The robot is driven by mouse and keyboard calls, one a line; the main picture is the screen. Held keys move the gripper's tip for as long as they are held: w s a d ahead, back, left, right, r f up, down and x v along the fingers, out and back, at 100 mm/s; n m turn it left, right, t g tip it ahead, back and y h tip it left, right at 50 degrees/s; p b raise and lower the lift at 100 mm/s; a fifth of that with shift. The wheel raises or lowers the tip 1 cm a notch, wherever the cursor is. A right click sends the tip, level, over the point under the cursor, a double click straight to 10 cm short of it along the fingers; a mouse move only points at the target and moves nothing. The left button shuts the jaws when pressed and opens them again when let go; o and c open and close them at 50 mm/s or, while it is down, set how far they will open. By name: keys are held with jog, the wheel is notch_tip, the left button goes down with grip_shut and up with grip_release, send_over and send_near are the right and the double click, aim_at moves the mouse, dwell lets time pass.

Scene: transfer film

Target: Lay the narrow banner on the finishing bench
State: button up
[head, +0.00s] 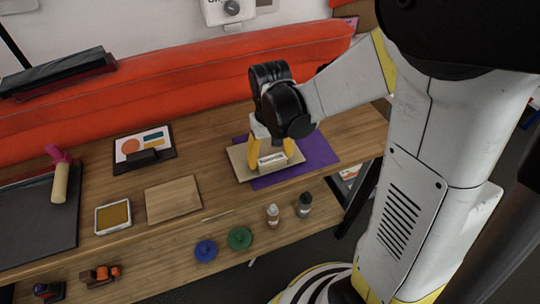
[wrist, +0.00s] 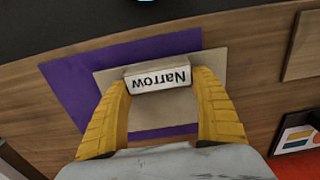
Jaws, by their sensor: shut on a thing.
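A block with a white label reading "Narrow" (wrist: 160,79) is between my yellow fingers in the wrist view. It also shows in the head view (head: 272,158). My gripper (head: 268,150) is shut on this block from above. A tan flat panel (head: 238,165) is directly beneath the block; it also shows in the wrist view (wrist: 110,78). Whether the block is fixed to the panel cannot be told. The panel overlaps a purple sheet (head: 318,152) on the wooden bench (head: 100,180). Any gap between panel and sheet cannot be made out.
A bare tan board (head: 172,199), a yellow pad (head: 113,215) and a framed picture (head: 143,147) lie left of my gripper. A dark mat (head: 35,225) bears a pink-handled roller (head: 60,180). A lower shelf holds bottles (head: 305,204) and tape rolls (head: 240,238). An orange roll (head: 190,85) runs behind.

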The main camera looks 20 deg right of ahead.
jog(key=shift+f+b, duration=0.45)
